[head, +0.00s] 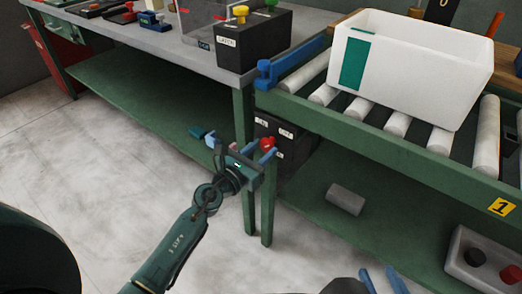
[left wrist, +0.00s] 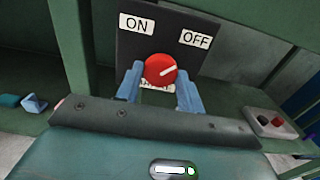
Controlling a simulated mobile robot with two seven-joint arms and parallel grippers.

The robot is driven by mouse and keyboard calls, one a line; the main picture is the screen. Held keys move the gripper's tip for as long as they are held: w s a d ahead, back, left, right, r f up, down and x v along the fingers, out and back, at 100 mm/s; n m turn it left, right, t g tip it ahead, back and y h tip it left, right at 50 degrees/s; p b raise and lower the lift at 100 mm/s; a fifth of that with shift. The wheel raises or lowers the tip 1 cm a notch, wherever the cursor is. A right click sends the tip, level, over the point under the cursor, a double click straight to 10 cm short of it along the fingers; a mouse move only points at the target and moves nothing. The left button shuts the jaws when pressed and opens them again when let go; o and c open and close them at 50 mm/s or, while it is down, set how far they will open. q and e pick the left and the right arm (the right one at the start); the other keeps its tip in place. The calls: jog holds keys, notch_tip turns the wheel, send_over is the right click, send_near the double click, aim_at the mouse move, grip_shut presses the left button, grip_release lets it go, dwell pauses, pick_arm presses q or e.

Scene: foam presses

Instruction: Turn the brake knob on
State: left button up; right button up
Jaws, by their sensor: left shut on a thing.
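The brake knob (head: 267,142) is a round red dial with a white pointer line, on a black box (head: 298,147) under the conveyor. In the left wrist view the knob (left wrist: 159,70) shows its pointer toward the OFF label (left wrist: 195,40) at upper right. The ON label (left wrist: 136,24) is at upper left. A label below the knob is mostly hidden. My left gripper (left wrist: 158,84) is shut on the knob, with one blue finger at each side; it also shows in the head view (head: 262,150). My right gripper (head: 380,269) is at the bottom edge, fingers apart and empty.
A white bin (head: 425,70) stands on the conveyor rollers above. The green lower shelf (head: 375,215) holds a grey block (head: 345,199) and a grey box with a black and a red button (head: 484,258). A workbench (head: 170,45) is at left. Table legs stand close to my left gripper.

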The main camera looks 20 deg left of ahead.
pick_arm(q)
jog(key=shift+c, duration=1.3)
